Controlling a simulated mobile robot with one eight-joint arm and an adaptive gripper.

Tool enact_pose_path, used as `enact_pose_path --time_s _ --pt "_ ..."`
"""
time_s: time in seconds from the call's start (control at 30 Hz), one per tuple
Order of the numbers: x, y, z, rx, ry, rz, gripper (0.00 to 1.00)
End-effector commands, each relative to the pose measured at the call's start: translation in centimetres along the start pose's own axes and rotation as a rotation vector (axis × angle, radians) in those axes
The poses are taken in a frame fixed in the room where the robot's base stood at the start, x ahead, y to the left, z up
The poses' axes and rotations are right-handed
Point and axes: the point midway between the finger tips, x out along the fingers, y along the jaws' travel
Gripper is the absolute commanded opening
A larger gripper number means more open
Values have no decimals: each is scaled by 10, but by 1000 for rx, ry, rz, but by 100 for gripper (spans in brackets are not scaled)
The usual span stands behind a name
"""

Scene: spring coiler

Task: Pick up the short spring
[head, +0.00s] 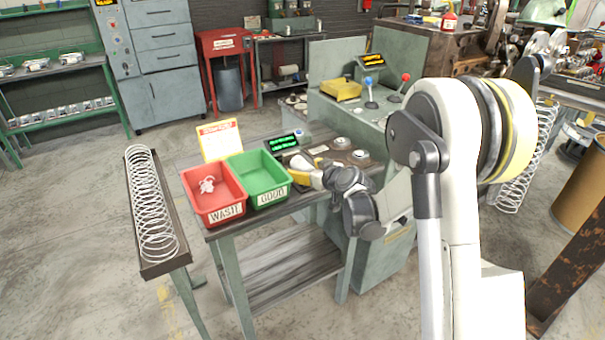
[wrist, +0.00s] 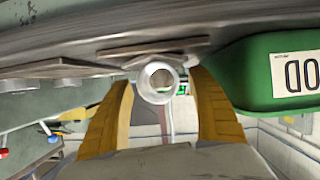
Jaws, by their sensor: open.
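My gripper (head: 308,175), with yellow fingers, is low over the table just right of the green bin (head: 262,178). In the wrist view my gripper (wrist: 161,84) is open. A small pale ring-ended part (wrist: 157,83), seen nearly end-on, shows between the fingertips; it looks like the short spring, but its length and whether a finger touches it cannot be told. In the head view I cannot make it out; my gripper and wrist cover that spot.
The red WASTE bin (head: 214,208) holds a tangled pale piece (head: 207,185). A long spring (head: 152,205) lies in a narrow trough at left. A display (head: 282,142) and round buttons stand behind my gripper. The green bin's wall (wrist: 257,85) is close at right in the wrist view.

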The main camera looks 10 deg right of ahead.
Motion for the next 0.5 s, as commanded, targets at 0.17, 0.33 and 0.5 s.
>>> enact_pose_path --time_s 0.17,0.33,0.5 --pt "5 0 -1 0 0 1 69" --pt "5 0 -1 0 0 0 40" --pt "4 0 -1 0 0 0 12"
